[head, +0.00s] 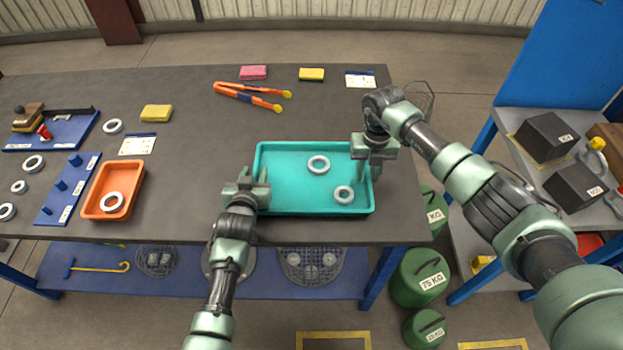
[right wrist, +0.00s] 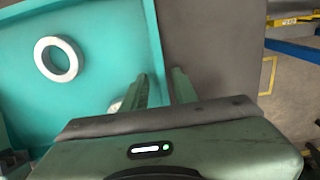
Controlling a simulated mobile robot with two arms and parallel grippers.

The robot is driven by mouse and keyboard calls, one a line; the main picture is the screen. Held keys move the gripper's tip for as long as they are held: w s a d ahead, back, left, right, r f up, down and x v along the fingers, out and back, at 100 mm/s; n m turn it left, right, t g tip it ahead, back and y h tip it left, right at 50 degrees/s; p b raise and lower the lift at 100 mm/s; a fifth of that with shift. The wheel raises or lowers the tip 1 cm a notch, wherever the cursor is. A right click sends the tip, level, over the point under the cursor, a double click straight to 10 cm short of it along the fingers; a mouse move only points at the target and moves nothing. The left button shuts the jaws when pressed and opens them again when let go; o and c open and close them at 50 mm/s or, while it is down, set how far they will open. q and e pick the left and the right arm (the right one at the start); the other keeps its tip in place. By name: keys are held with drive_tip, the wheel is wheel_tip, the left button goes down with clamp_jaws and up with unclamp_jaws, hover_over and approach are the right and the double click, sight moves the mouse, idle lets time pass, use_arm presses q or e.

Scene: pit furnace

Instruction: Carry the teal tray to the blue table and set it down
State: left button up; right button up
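The teal tray (head: 285,206) lies flat on the dark grey worktop near its front edge, with two white rings (head: 318,164) (head: 343,194) in it. In the right wrist view the tray (right wrist: 100,20) and one ring (right wrist: 58,59) show large; another ring is mostly hidden by a finger. My left gripper (head: 254,183) is at the tray's left rim, its fingers apart on either side of it. My right gripper (head: 369,171) is at the right rim. Its fingers (right wrist: 163,90) straddle the rim with a visible gap. A table with a blue top is not clearly identifiable.
An orange tray (head: 88,205) with a ring stands left on the worktop (head: 190,205). Orange tongs (head: 250,97) and sponges (head: 156,113) lie behind. At right, a blue-framed grey bench (head: 510,150) holds dark blocks (head: 545,137). Green weights (head: 420,277) stand on the floor between.

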use_arm(q)
clamp_jaws()
use_arm(e)
clamp_jaws()
